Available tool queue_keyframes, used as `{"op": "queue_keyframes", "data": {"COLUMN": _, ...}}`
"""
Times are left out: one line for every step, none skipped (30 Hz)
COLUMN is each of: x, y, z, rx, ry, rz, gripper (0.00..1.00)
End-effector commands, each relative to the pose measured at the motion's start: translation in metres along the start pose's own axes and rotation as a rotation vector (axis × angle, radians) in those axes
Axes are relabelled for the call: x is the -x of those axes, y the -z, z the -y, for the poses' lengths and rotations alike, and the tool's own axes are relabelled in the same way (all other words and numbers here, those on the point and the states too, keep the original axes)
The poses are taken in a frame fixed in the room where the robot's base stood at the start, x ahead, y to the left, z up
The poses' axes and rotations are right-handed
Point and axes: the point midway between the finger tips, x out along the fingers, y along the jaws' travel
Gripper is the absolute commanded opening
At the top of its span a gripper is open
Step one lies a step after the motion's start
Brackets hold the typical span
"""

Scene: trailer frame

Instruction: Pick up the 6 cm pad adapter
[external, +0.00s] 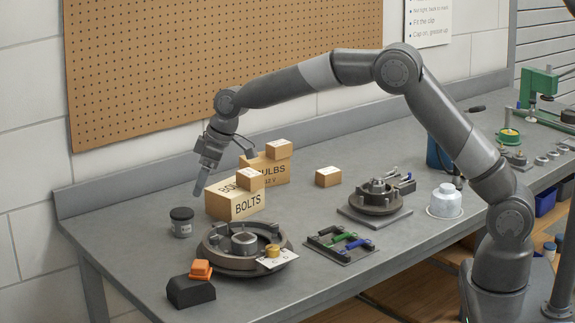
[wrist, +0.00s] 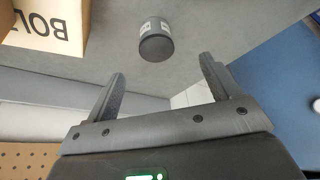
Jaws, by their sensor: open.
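No piece is readable as the 6 cm pad adapter, so I cannot tell which one it is. Near the front left edge lie a black sloped block (external: 190,293) and a smaller orange block (external: 201,270). A dark lidded jar (external: 181,222) with a pale label stands by the boxes. In the wrist view the jar (wrist: 156,45) shows beyond the fingertips, apart from them. My gripper (external: 198,192) points down above the bench, left of the boxes. In the wrist view my gripper (wrist: 163,68) is open with nothing between its fingers.
Cardboard boxes (external: 235,207) marked BOLTS and BULBS stand right of my gripper. A round dark drum assembly (external: 220,262) with a pale tag sits in front. A tray of coloured tools (external: 341,246), a hub on a plate (external: 376,198) and a white container (external: 445,202) stand farther right.

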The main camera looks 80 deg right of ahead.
Motion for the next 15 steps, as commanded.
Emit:
{"op": "queue_keyframes", "data": {"x": -0.010, "y": 0.002, "z": -0.005, "rx": 0.000, "ry": 0.001, "rz": 0.002, "gripper": 0.82}}
{"op": "queue_keyframes", "data": {"x": -0.014, "y": 0.002, "z": -0.007, "rx": 0.000, "ry": 0.001, "rz": 0.003, "gripper": 0.82}}
{"op": "queue_keyframes", "data": {"x": -0.018, "y": 0.003, "z": -0.009, "rx": 0.000, "ry": 0.001, "rz": 0.002, "gripper": 0.82}}
{"op": "queue_keyframes", "data": {"x": -0.021, "y": 0.003, "z": -0.010, "rx": 0.000, "ry": 0.002, "rz": 0.002, "gripper": 0.82}}
{"op": "queue_keyframes", "data": {"x": -0.024, "y": 0.003, "z": -0.011, "rx": 0.000, "ry": 0.002, "rz": 0.003, "gripper": 0.82}}
{"op": "queue_keyframes", "data": {"x": -0.028, "y": 0.004, "z": -0.011, "rx": 0.001, "ry": 0.002, "rz": 0.004, "gripper": 0.82}}
{"op": "queue_keyframes", "data": {"x": -0.032, "y": 0.004, "z": -0.011, "rx": 0.001, "ry": 0.003, "rz": 0.004, "gripper": 0.82}}
{"op": "queue_keyframes", "data": {"x": -0.036, "y": 0.004, "z": -0.011, "rx": 0.001, "ry": 0.003, "rz": 0.004, "gripper": 0.82}}
{"op": "queue_keyframes", "data": {"x": -0.043, "y": 0.004, "z": -0.011, "rx": 0.001, "ry": 0.003, "rz": 0.004, "gripper": 0.82}}
{"op": "queue_keyframes", "data": {"x": -0.048, "y": 0.004, "z": -0.011, "rx": 0.001, "ry": 0.002, "rz": 0.004, "gripper": 0.82}}
{"op": "queue_keyframes", "data": {"x": -0.053, "y": 0.004, "z": -0.011, "rx": 0.001, "ry": 0.002, "rz": 0.004, "gripper": 0.82}}
{"op": "queue_keyframes", "data": {"x": -0.059, "y": 0.004, "z": -0.011, "rx": 0.001, "ry": 0.002, "rz": 0.004, "gripper": 0.82}}
{"op": "queue_keyframes", "data": {"x": -0.064, "y": 0.004, "z": -0.011, "rx": 0.001, "ry": 0.003, "rz": 0.005, "gripper": 0.82}}
{"op": "queue_keyframes", "data": {"x": -0.068, "y": 0.004, "z": -0.011, "rx": 0.001, "ry": 0.002, "rz": 0.004, "gripper": 0.82}}
{"op": "queue_keyframes", "data": {"x": -0.072, "y": 0.004, "z": -0.011, "rx": 0.001, "ry": 0.002, "rz": 0.004, "gripper": 0.82}}
